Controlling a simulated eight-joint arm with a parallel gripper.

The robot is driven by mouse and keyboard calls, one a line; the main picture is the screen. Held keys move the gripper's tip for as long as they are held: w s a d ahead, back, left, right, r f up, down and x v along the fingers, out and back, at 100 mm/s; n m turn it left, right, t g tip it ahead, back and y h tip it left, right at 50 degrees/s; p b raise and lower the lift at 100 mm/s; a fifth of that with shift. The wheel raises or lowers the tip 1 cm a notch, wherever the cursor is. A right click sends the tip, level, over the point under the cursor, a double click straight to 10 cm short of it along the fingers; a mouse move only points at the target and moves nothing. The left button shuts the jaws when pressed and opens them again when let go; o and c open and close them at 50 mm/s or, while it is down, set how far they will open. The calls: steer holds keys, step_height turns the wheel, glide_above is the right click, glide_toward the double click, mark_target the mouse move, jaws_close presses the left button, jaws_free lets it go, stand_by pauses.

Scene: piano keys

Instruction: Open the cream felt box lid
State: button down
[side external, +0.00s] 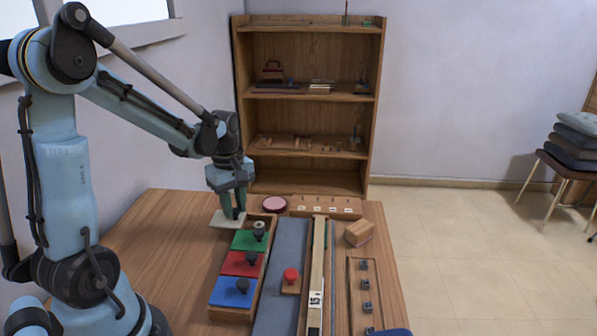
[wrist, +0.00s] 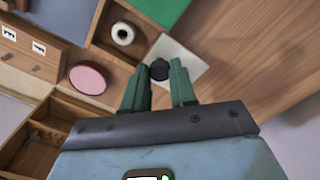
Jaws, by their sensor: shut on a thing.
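The long wooden felt box (side external: 262,271) lies on the table with green (side external: 250,239), red (side external: 240,263) and blue (side external: 231,291) lids, each with a dark knob. Its far compartment is uncovered, and a white ring-shaped roll (wrist: 122,34) sits inside; the roll also shows in the side view (side external: 259,226). The cream lid (side external: 226,221) is off to the left of that compartment; it shows in the wrist view too (wrist: 184,62). My gripper (side external: 236,214) points down and is shut on its dark knob (wrist: 159,69). I cannot tell whether the lid touches the table.
A pink round disc (side external: 274,204) and a wooden rack with labels (side external: 326,207) lie beyond the box. A grey strip (side external: 282,276), red-knobbed block (side external: 291,281), long wooden piece (side external: 317,270) and wooden block (side external: 358,233) lie to the right. The table's left side (side external: 160,240) is clear.

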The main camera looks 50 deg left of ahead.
mark_target(235, 210)
steer(key=c, duration=0.9)
jaws_free()
steer(key=shift+r, duration=0.1)
step_height(235, 210, up, 12)
steer(key=shift+d, duration=0.15)
steer(key=s+d+f+m+t, duration=0.1)
steer(key=d+f+m+t, duration=0.1)
steer(key=d+m, duration=0.6)
steer(key=d+f+m+t, duration=0.1)
steer(key=d+m+t, duration=0.4)
steer(key=d+m, duration=0.3)
steer(key=shift+s+f+m, duration=0.35)
steer(key=shift+m, duration=0.65)
